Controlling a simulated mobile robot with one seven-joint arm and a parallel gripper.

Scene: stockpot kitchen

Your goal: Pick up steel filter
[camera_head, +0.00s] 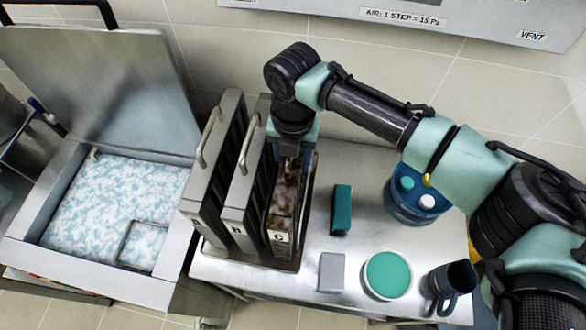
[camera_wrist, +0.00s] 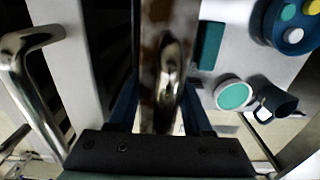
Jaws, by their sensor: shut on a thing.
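Three upright steel filters with bar handles stand side by side in a slotted rack on the steel counter. The left filter (camera_head: 210,175) and the middle filter (camera_head: 247,190) look grey. The right filter (camera_head: 284,205), labelled C, has brown stains and stands in the rack's right slot. My gripper (camera_head: 291,152) is over the top of filter C, pointing down. In the wrist view, my gripper (camera_wrist: 160,105) has its fingers on either side of filter C's handle (camera_wrist: 168,75) and is shut on it. The fingertips are partly hidden.
An open tank (camera_head: 65,165) of foamy liquid stands left of the rack (camera_head: 293,265). Right of it on the counter are a teal block (camera_head: 342,208), a grey block (camera_head: 331,272), a green-topped round dish (camera_head: 387,275), a dark mug (camera_head: 450,285) and a blue tub (camera_head: 415,210).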

